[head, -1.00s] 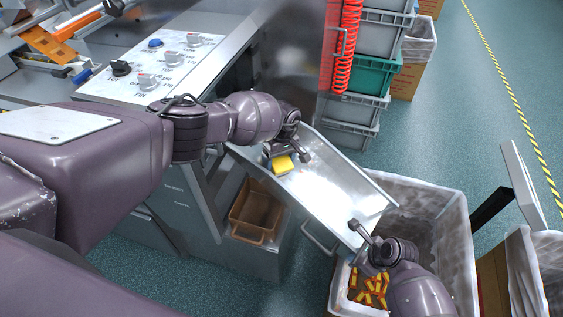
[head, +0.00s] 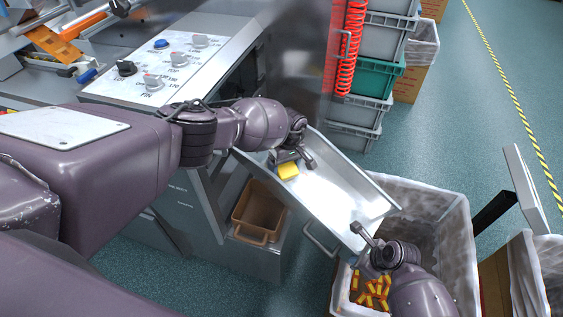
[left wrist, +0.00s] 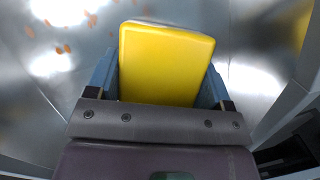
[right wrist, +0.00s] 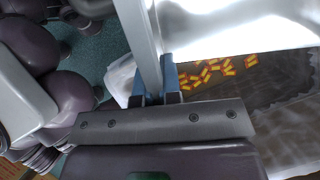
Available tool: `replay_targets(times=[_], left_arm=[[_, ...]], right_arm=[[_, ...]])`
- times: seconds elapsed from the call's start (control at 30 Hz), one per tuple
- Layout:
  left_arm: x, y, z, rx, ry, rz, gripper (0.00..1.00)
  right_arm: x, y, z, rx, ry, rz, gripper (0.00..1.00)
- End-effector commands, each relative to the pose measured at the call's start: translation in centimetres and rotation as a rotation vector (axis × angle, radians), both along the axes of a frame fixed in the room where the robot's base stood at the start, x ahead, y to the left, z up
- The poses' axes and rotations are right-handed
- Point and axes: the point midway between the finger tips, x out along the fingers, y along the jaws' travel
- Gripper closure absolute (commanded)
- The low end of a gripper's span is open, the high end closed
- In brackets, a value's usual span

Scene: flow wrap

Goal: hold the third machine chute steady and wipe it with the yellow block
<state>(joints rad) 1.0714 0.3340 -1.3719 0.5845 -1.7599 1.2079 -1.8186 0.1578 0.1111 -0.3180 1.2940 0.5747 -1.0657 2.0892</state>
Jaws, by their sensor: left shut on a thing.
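The metal chute (head: 338,195) slopes from the machine down to the right, over a lined bin. My left gripper (head: 286,159) is shut on the yellow block (head: 288,171), which lies at the chute's upper part. In the left wrist view the yellow block (left wrist: 166,62) sits between both fingers, above the shiny metal with several brown-orange specks (left wrist: 60,48) at left. My right gripper (head: 362,238) is at the chute's lower corner. In the right wrist view its fingers (right wrist: 156,85) close around the chute's side wall. The block's contact face is hidden.
The lined bin (head: 452,208) below the chute holds several red-yellow wrapped pieces (head: 371,290). A brown crate (head: 259,212) sits under the chute. The control panel (head: 140,82) is at left, stacked grey and green crates (head: 372,80) behind.

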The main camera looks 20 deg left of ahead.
Motion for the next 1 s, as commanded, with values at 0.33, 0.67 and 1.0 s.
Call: replay_targets(times=[0.33, 0.67, 1.0], left_arm=[[-1.1, -2.4, -1.2, -0.001, 0.006, -0.003, 0.48], [-1.3, -3.4, -1.4, -0.003, 0.004, -0.004, 0.48], [-2.1, -5.5, -2.2, -0.003, 0.002, -0.003, 0.48]], right_arm=[[0.0, 0.7, 0.2, 0.013, -0.003, 0.005, 1.0], [0.1, 0.8, 0.3, 0.013, -0.003, 0.005, 1.0], [0.1, 0.8, 0.3, 0.012, -0.004, 0.005, 1.0]])
